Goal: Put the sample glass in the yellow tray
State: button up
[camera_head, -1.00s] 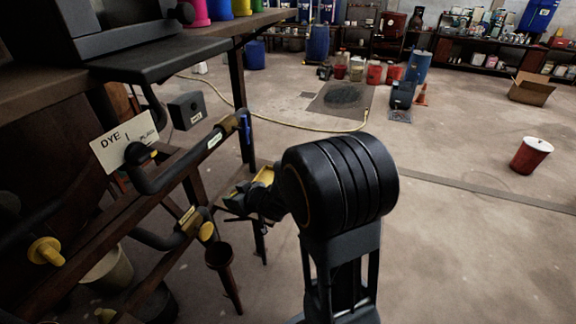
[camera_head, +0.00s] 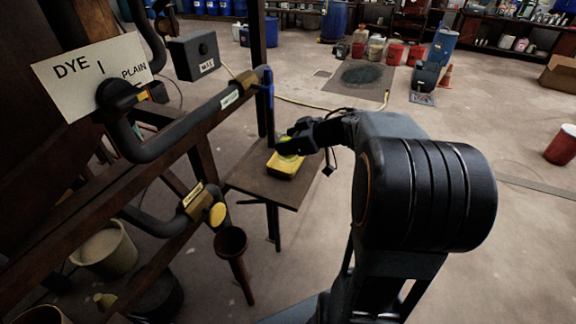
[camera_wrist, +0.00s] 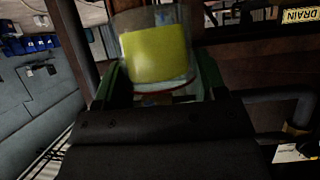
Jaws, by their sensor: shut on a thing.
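The sample glass (camera_wrist: 155,52) is a clear glass with yellow-green liquid in it. In the wrist view it stands between the fingers of my gripper (camera_wrist: 155,90), which is shut on it. In the head view my gripper (camera_head: 286,147) is just above the yellow tray (camera_head: 283,171), which lies on a small dark table. A yellow-green patch shows just under the gripper, over the tray. I cannot tell whether the glass touches the tray.
The small table (camera_head: 258,184) has bare top around the tray. The floor to the right is mostly clear.

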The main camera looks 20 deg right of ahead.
jog(key=w+d+f, duration=0.1)
jog(key=w+f, duration=0.2)
jog(key=w, duration=0.1)
jog(key=w+d+f, duration=0.2)
jog(key=w+f, duration=0.1)
jog(key=w, duration=0.1)
jog(key=w+d+f+b, duration=0.1)
jog(key=w+d+f, duration=0.1)
jog(key=w+f, duration=0.1)
jog(key=shift+w+f, duration=0.2)
jog(key=shift+w, duration=0.3)
jog(key=shift+w+f, duration=0.3)
jog(key=shift+f, duration=0.15)
jog(key=shift+f+b, duration=0.45)
jog(key=shift+f, duration=0.9)
jog(key=shift+f, duration=0.1)
jog(key=o, duration=1.2)
jog(key=shift+s+f, duration=0.1)
jog(key=shift+f, duration=0.05)
jog(key=shift+o, duration=0.2)
